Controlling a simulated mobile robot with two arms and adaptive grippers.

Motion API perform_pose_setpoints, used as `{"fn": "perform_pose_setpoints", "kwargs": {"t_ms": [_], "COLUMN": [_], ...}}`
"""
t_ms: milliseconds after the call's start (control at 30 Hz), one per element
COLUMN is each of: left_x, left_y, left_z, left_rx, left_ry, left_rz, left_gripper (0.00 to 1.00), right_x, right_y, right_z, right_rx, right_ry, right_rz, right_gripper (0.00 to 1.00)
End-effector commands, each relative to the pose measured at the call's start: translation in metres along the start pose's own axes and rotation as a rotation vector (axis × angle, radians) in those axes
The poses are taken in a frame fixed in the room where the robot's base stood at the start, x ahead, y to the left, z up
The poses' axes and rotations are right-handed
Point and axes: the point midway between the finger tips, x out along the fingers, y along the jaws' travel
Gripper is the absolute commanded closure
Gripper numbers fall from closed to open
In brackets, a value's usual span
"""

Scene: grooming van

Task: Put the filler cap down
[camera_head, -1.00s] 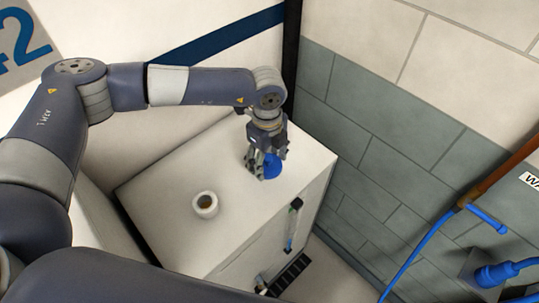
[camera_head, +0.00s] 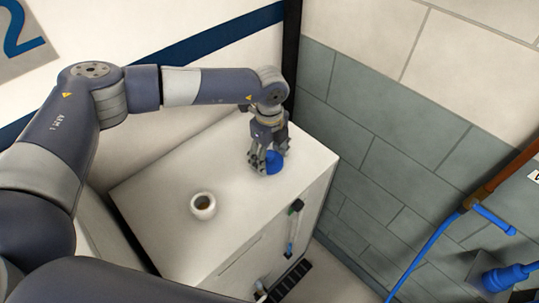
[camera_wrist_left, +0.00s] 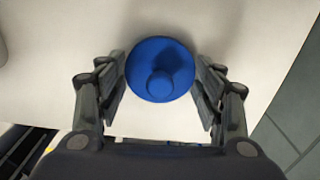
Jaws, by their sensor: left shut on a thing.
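The filler cap (camera_head: 274,163) is blue and round with a raised knob on top. It also shows in the left wrist view (camera_wrist_left: 160,70), between the two fingers. My left gripper (camera_head: 266,160) points down and is shut on the cap, above the far right part of the white cabinet top (camera_head: 160,190). In the wrist view my left gripper (camera_wrist_left: 161,88) has one finger on each side of the cap. The cap is at or very near the surface; I cannot tell if it touches. My right gripper is not in view.
A white ring-shaped opening (camera_head: 203,206) stands on the cabinet top, left of the cap. The top around them is clear. A grey and cream block wall (camera_head: 390,150) rises to the right, with a blue hose (camera_head: 420,255) at far right.

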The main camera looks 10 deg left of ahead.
Motion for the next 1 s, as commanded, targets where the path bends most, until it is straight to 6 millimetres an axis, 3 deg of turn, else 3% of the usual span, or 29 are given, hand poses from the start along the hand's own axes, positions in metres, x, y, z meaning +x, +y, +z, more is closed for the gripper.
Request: {"fn": "perform_pose_setpoints", "kwargs": {"t_ms": [33,100,133,567,633,1000], "left_x": [0.003,0.002,0.002,-0.004,-0.007,-0.082], "left_y": [0.0,0.001,0.001,0.0,-0.001,-0.001], "left_z": [0.0,0.0,0.0,0.0,0.0,0.001], "left_rx": [0.0,0.0,0.0,0.0,0.0,0.0], "left_ry": [0.0,0.0,0.0,0.0,0.0,-0.002], "left_rz": [0.001,0.001,0.001,0.0,-0.003,-0.005], "left_gripper": [0.36,0.2,0.18,0.18,0.18,0.18], "right_x": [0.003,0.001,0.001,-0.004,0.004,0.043], "right_y": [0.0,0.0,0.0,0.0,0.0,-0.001], "right_z": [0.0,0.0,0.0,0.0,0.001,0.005], "right_rx": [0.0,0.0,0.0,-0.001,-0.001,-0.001], "right_ry": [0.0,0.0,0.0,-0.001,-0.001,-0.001], "right_rz": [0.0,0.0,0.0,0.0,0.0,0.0], "right_gripper": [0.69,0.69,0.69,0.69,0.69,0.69]}}
